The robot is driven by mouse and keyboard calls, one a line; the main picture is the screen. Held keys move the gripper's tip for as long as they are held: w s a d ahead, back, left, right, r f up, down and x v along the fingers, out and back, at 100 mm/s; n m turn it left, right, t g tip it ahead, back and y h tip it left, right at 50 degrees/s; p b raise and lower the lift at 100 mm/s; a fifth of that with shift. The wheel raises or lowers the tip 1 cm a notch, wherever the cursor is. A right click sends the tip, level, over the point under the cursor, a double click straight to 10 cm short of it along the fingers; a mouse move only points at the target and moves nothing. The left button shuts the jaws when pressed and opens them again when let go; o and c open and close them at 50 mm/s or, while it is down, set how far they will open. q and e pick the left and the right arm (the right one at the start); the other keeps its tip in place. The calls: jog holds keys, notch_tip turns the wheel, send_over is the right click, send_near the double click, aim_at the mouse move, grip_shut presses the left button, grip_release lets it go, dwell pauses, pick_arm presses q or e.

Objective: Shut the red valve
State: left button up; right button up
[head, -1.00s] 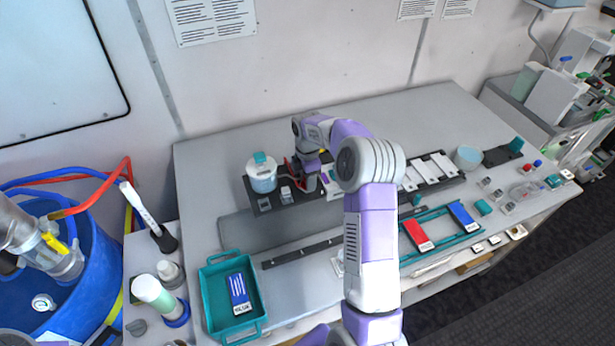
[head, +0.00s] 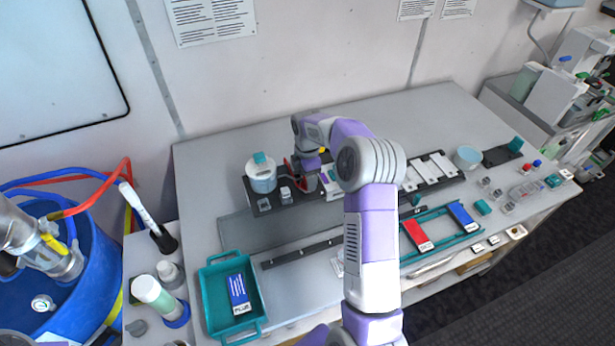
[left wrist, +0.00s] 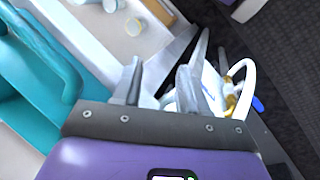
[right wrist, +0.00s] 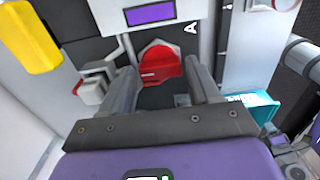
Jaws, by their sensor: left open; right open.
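The red valve handle (right wrist: 160,66) shows in the right wrist view, upright on a dark mount, between and just beyond my right fingers. My right gripper (right wrist: 158,82) is open around its line of sight; I cannot tell whether a finger touches it. In the head view, a bit of red (head: 289,166) shows beside my right gripper (head: 308,180), over the dark rack on the bench; my arm hides part of it. My left gripper (left wrist: 160,80) is open and empty in its wrist view, and does not show clearly in the head view.
A teal tray (head: 205,290) holds a blue packet. A yellow part (right wrist: 30,35) and a small white-and-red fitting (right wrist: 92,90) lie left of the valve.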

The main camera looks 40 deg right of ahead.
notch_tip(320, 180, up, 7)
jog(key=shift+r, duration=0.1)
dwell(0.7)
